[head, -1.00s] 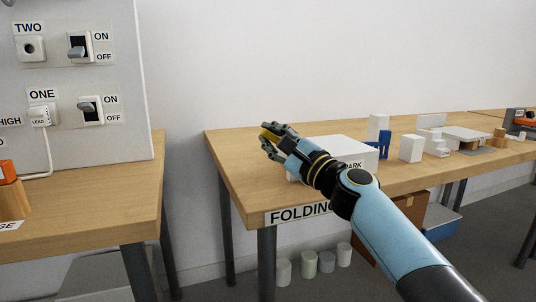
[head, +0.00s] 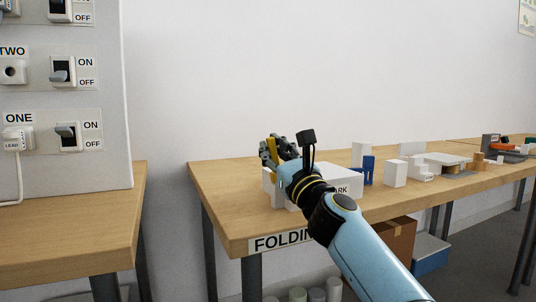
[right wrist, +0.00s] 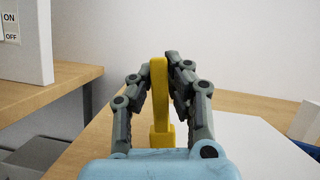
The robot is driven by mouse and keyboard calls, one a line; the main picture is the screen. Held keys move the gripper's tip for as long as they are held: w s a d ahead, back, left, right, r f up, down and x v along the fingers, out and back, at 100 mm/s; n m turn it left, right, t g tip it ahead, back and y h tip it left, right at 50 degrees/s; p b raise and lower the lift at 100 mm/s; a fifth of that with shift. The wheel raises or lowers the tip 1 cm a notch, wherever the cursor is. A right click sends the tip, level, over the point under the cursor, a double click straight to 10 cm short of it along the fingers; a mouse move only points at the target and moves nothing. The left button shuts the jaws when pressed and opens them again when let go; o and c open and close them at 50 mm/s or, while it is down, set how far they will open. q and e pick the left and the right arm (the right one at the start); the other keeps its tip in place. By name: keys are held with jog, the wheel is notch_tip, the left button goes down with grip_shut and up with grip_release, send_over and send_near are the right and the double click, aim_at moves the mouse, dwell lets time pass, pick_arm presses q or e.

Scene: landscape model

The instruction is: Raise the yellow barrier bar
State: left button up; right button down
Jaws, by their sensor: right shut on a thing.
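The yellow barrier bar (right wrist: 158,85) stands roughly upright between the fingers of my right gripper (right wrist: 164,85) in the right wrist view, with a wider yellow foot at its lower end. In the head view my right gripper (head: 272,150) is at the left end of the white model block on the table, with a short piece of the yellow bar (head: 270,146) showing between its fingers. It is shut on the bar. The bar's mount is mostly hidden behind my wrist and the block. My left gripper is in neither view.
The white block (head: 343,181) with a label ending in "ARK" stands on the wooden table (head: 225,205). A blue piece (head: 368,170) and several white blocks stand to its right. A switch panel (head: 110,150) stands on another table at the left, across a gap.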

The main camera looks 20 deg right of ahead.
jog(key=shift+d+m, duration=0.15)
jog(key=shift+m, duration=0.15)
jog(key=c, duration=1.3)
grip_release()
jog(key=shift+s, duration=0.1)
jog(key=v, duration=1.2)
